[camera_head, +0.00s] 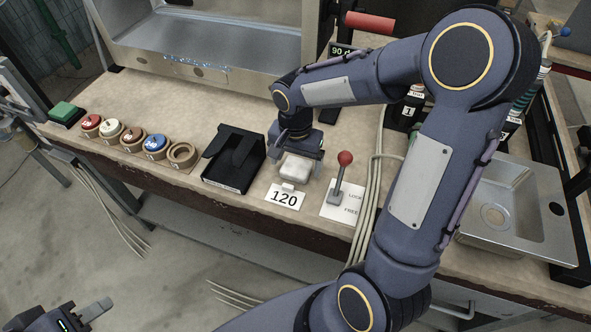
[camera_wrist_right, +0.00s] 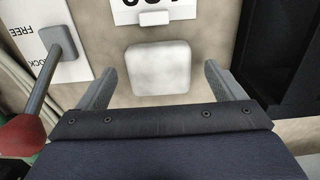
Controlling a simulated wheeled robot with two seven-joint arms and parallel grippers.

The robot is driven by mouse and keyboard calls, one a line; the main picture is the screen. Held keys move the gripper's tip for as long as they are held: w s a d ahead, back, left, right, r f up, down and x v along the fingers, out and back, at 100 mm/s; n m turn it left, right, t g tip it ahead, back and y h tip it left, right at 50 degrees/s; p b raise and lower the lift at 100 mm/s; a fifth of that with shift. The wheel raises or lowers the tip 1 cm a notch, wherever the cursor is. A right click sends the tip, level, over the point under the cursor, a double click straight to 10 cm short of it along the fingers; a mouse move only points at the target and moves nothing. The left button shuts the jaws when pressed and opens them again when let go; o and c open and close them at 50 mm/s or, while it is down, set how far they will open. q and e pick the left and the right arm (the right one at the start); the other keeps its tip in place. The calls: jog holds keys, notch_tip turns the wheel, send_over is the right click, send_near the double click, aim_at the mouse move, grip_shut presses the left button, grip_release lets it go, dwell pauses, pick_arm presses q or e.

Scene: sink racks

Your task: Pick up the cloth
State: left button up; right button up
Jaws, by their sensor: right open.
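The cloth (camera_head: 295,168) is a small white folded pad with rounded corners, lying flat on the worktop behind a white number card. It shows whole in the right wrist view (camera_wrist_right: 158,67). My right gripper (camera_head: 296,164) points down over the cloth, open, with one finger to each side of it. In the right wrist view its fingertips (camera_wrist_right: 160,74) are apart, with visible gaps between them and the cloth. How high they are above the worktop is hard to tell. My left gripper (camera_head: 78,317) is at the bottom left, away from the worktop, partly cut off by the frame edge.
A lever with a red knob (camera_head: 345,158) stands close to the right of the cloth. A black tray (camera_head: 233,158) is close to its left. Several round coloured pieces (camera_head: 155,143) sit further left. A metal sink (camera_head: 510,210) is at the right. Cables run beside the lever.

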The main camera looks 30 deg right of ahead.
aim_at(296, 166)
jog(key=shift+w+d+f, duration=0.1)
jog(key=shift+f, duration=0.3)
jog(key=shift+r, duration=0.1)
jog(key=c, duration=1.1)
jog(key=shift+o, duration=0.2)
notch_tip(296, 166, up, 10)
jog(key=p, duration=0.1)
jog(key=shift+p, duration=0.3)
